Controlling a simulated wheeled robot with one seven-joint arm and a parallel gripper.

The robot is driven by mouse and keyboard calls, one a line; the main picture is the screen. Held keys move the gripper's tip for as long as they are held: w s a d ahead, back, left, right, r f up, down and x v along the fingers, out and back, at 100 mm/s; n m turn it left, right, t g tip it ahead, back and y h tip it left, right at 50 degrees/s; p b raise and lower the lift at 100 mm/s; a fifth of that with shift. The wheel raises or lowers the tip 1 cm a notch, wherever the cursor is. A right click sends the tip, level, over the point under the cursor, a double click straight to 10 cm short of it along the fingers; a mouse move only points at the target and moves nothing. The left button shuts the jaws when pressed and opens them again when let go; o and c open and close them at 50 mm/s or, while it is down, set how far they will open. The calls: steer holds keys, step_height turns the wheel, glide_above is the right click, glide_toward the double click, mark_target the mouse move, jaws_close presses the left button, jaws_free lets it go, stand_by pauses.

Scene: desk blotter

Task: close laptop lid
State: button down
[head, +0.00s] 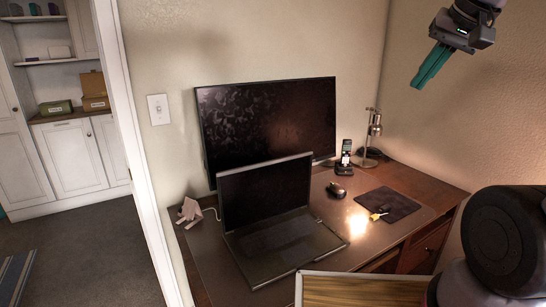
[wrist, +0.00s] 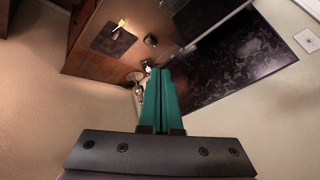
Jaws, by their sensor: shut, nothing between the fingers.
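The laptop (head: 278,241) stands open on the left part of the desk, with its dark lid (head: 266,191) raised and leaning a little back in front of a large monitor. A part of its lid edge shows at the top of the wrist view (wrist: 213,24). My gripper (head: 417,84) is high at the upper right, well above and apart from the desk and the laptop. Its two green fingers are together and empty; they also show in the wrist view (wrist: 163,72).
The large monitor (head: 270,120) stands behind the laptop. A mouse (head: 337,189), a phone on a stand (head: 345,170), a lamp (head: 374,128) and a dark mat (head: 388,207) with a yellow item are on the right of the desk (head: 435,183). A small pinkish object (head: 189,211) sits at left.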

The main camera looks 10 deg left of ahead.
steer(key=w+a+f+n+g, duration=0.1)
steer(key=w+a+f+n, duration=0.2)
steer(key=w+a, duration=0.55)
steer(key=w+a+f+n+g, duration=0.1)
steer(key=w+a+f+n, duration=0.1)
steer(key=w+a, duration=0.65)
steer(key=w+a+f+n+g, duration=0.1)
steer(key=w+a+f+n, duration=0.1)
steer(key=w+a+f, duration=0.4)
steer(key=w+a+f+n, duration=0.3)
steer(key=w+a+f, duration=0.1)
steer(key=a+f, duration=0.5)
step_height(320, 180, down, 9)
steer(key=shift+s+d, duration=0.3)
steer(key=shift+s, duration=0.15)
steer(key=shift+s, duration=0.1)
